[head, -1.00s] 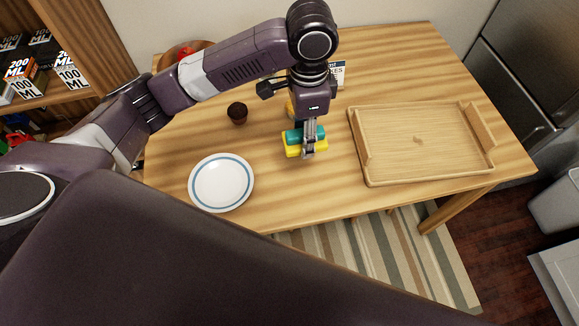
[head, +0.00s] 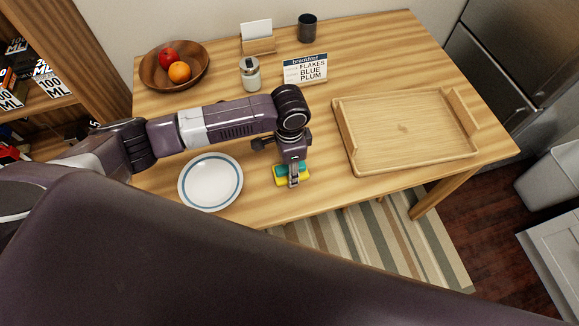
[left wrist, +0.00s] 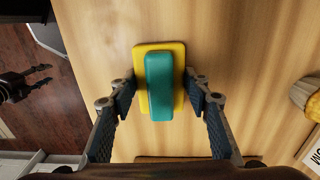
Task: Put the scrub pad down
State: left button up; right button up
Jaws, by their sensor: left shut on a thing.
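The scrub pad (head: 281,182) has a yellow base and a teal top. It is over the front middle of the table, between the plate and the wooden tray. My left gripper (head: 293,184) points down and is shut on it. In the left wrist view the pad (left wrist: 159,86) sits between the two fingers (left wrist: 160,92), against its yellow sides. I cannot tell whether it touches the table. My right gripper (left wrist: 40,77) shows at the left edge of the left wrist view, above the floor, its fingers apart and empty.
A white plate (head: 210,182) with a blue ring lies left of the pad. The wooden tray (head: 405,130) is empty at the right. A fruit bowl (head: 150,72), shaker (head: 250,75), sign (head: 306,69) and dark cup (head: 307,28) stand behind.

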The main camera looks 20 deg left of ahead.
pick_arm(q)
jog(key=shift+f, duration=0.15)
jog(key=o, duration=0.9)
jog(key=shift+o, duration=0.7)
pick_arm(e)
jog(key=shift+d, duration=0.25)
pick_arm(q)
notch_tip(320, 180, up, 12)
jog(key=shift+b, duration=0.3)
pick_arm(e)
jog(key=shift+f, duration=0.3)
pick_arm(q)
jog(key=shift+d, duration=0.1)
pick_arm(e)
jog(key=shift+a, duration=0.15)
